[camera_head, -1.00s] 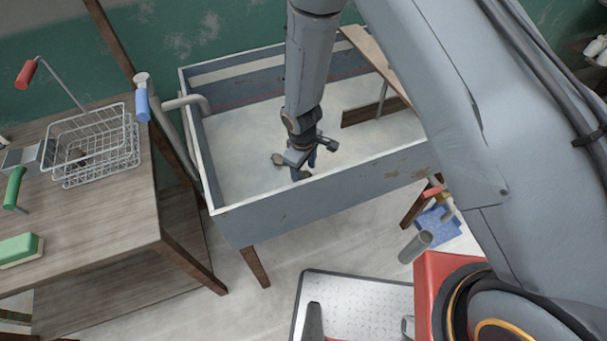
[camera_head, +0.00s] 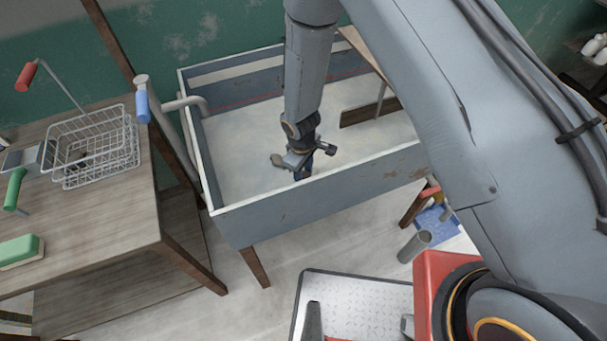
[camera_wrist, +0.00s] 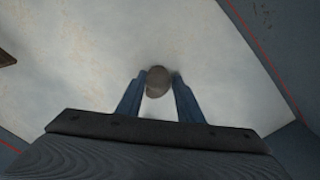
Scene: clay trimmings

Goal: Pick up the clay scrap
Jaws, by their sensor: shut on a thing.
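The clay scrap (camera_wrist: 158,79) is a small rounded grey-brown lump in the wrist view. It sits between the tips of the two blue fingers of my gripper (camera_wrist: 158,88), which is shut on it. Pale basin floor shows around it. In the head view my gripper (camera_head: 303,174) points down inside the grey-blue trough (camera_head: 320,194), close to its front wall. The scrap is hidden there behind the gripper and wall. I cannot tell whether the scrap still touches the floor.
The trough has raised walls all round, with a board (camera_head: 369,112) standing inside at right. A grey pipe (camera_head: 188,103) hooks over the trough's left wall.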

